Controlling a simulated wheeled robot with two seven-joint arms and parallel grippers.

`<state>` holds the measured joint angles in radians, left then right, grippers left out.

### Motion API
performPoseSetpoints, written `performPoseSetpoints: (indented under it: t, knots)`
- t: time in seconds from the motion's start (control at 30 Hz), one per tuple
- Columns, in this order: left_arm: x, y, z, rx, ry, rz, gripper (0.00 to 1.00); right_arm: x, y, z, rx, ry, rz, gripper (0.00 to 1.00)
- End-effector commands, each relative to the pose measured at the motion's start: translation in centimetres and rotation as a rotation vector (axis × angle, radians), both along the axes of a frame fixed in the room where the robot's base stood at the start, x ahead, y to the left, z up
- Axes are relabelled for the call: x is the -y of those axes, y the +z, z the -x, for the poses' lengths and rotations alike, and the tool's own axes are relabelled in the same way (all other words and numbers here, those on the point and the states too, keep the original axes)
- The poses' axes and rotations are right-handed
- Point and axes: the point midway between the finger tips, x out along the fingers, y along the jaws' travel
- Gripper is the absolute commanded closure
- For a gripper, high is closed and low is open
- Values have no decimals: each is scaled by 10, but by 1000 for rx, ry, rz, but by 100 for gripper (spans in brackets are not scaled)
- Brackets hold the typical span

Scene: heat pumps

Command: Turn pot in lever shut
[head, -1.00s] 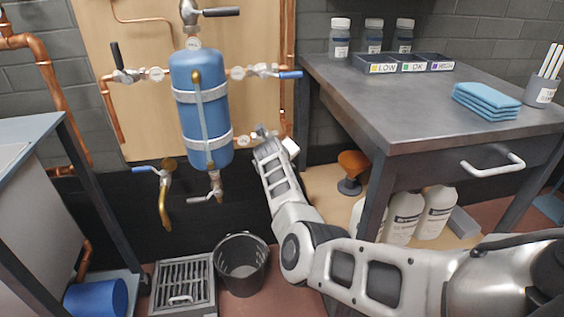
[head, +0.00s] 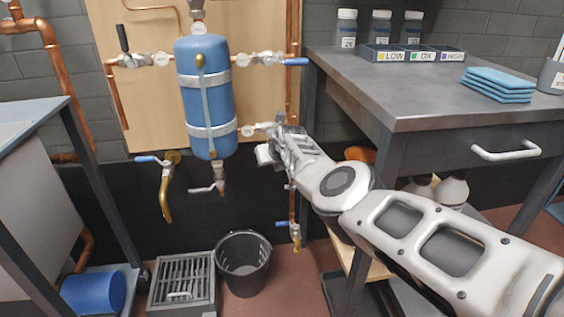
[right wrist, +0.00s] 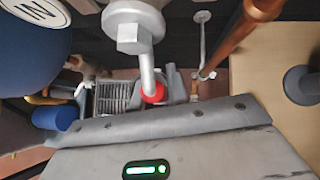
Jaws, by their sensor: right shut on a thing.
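The blue pot (head: 207,100) hangs upright on the wooden board, and its blue side shows at the left of the right wrist view (right wrist: 28,55). The round IN tag (head: 247,131) is on the pipe at its lower right. In the right wrist view, the silver inlet valve (right wrist: 134,24) has a thin lever (right wrist: 148,68) with a red end (right wrist: 153,93). My right gripper (head: 270,146) is at this valve, shut on the pot in lever near its red end. The gripper hides most of the lever in the head view. My left gripper is out of view.
A workbench (head: 400,88) with bottles and a labelled tray stands close to the right of my right arm. A black bucket (head: 243,264) and a floor grate (head: 182,284) are below. Other valves with blue levers (head: 296,62) surround the pot.

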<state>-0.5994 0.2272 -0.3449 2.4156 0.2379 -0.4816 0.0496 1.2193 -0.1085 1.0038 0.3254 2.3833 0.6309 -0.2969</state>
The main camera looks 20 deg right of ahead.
Motion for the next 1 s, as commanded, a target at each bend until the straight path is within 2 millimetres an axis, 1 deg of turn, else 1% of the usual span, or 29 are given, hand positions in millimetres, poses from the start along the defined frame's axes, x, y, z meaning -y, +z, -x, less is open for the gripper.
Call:
performPoseSetpoints:
  t: [0.03,0.1,0.5,0.53,0.57,0.6,0.83,1.0]
  knots:
    - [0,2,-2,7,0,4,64,-5,0,-1,2,6,-11,100]
    - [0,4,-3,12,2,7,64,-6,0,-1,4,7,-17,100]
    - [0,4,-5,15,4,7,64,-7,1,-1,7,4,-24,100]
    - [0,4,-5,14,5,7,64,-7,1,-1,7,5,-25,76]
    - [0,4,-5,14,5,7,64,-7,1,-1,7,5,-23,68]
    - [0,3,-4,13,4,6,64,-7,1,-1,7,5,-23,63]
    - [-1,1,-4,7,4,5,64,-5,0,-1,5,4,-18,63]
    - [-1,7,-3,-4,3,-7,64,-4,5,1,4,4,-18,63]
